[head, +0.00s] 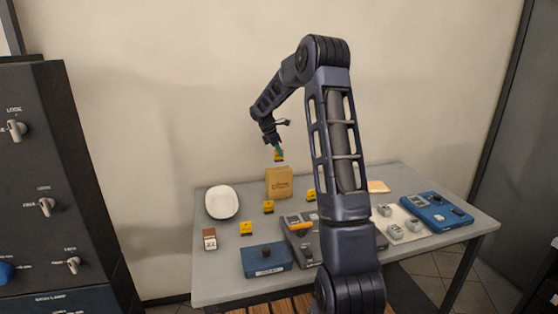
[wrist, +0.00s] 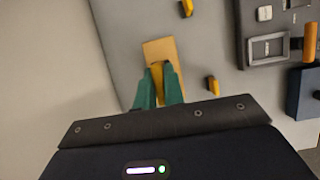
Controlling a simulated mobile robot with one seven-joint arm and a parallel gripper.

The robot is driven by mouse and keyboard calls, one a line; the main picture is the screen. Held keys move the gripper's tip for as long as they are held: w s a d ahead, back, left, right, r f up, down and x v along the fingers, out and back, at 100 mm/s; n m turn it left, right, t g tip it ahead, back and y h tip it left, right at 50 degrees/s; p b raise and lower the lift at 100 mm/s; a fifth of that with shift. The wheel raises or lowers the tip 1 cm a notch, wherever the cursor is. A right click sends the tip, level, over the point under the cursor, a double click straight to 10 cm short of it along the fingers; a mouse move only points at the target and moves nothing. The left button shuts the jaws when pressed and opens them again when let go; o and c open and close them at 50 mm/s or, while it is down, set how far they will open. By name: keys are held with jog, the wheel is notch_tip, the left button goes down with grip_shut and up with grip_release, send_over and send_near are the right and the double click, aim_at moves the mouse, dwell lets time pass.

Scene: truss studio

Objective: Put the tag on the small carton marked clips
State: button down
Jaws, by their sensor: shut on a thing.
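A small tan carton (head: 279,184) stands upright at the back of the table, with dark lettering too small to read. My gripper (head: 277,148) is above it, pointing down, its green fingers shut on a small yellow tag (head: 279,157). The tag appears just above the carton's top; I cannot tell whether they touch. In the wrist view, the fingers (wrist: 158,84) hold the tag (wrist: 157,72) in front of the carton's tan top (wrist: 160,48). The fingers hide part of the tag.
Other yellow tags (head: 268,207) lie around the carton on the grey table (head: 215,285). A white rounded object (head: 221,202) is to its left. A small brown box (head: 210,239), a blue box (head: 267,260), a grey tray unit (head: 300,230) and a blue device (head: 437,211) also stand there.

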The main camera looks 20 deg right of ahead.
aim_at(279, 159)
jog(key=shift+f, duration=1.95)
jog(key=shift+f, duration=0.1)
jog(key=c, duration=1.5)
grip_release()
